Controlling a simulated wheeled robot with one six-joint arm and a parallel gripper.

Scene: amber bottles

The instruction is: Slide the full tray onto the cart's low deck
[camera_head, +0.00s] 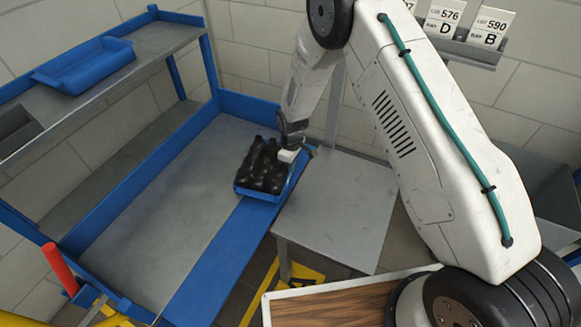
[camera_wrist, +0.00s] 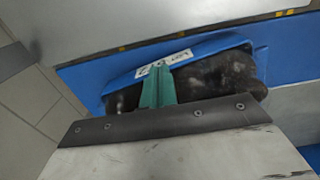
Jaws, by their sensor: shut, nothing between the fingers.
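The blue tray (camera_head: 257,194) is full of dark bottles (camera_head: 264,168) standing close together. It sits at the right edge of the cart, over the blue rim beside the grey table. The cart's low deck (camera_head: 150,190) is a wide grey surface in a blue frame, bare to the left of the tray. My gripper (camera_head: 290,150) is shut and empty at the tray's right side. In the wrist view its teal fingers (camera_wrist: 157,88) reach over the dark bottles (camera_wrist: 210,78) toward the tray wall (camera_wrist: 205,45) and its white label (camera_wrist: 163,63). Contact cannot be told.
The grey table (camera_head: 340,210) stands right of the cart and is clear. The cart's upper shelf (camera_head: 150,50) holds an empty blue tray (camera_head: 85,68) and a dark bin (camera_head: 15,130). A red handle (camera_head: 60,268) stands at the cart's near left corner. Bay cards (camera_head: 445,18) hang behind.

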